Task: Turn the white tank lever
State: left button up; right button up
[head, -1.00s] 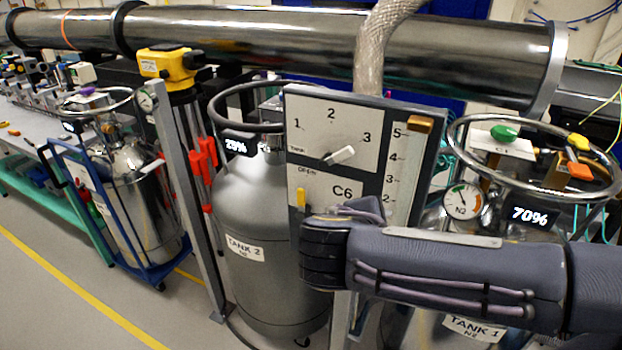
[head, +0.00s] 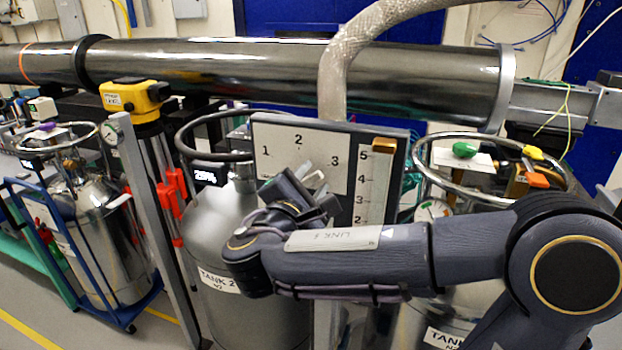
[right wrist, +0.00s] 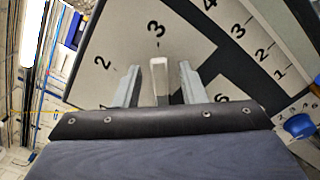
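The white tank lever (head: 313,180) is on the pale dial panel (head: 283,137) marked 1, 2 and 3. In the right wrist view the lever (right wrist: 158,80) points towards the 3. My right gripper (head: 303,186) is at the panel, partly covering the lever in the head view. In the right wrist view my right gripper (right wrist: 160,68) is open, with one finger on each side of the lever and a visible gap on both sides. My right arm hides the panel's lower part. My left gripper is not in view.
A slider scale with a brown block (head: 383,146) is right of the dial. Tank 2 (head: 215,220) stands behind and below the panel. The railed tank with green knob (head: 464,149) and orange knob (head: 537,180) is at right. A long metal pipe (head: 290,75) runs behind.

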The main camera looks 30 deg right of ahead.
grip_shut()
dwell(0.3)
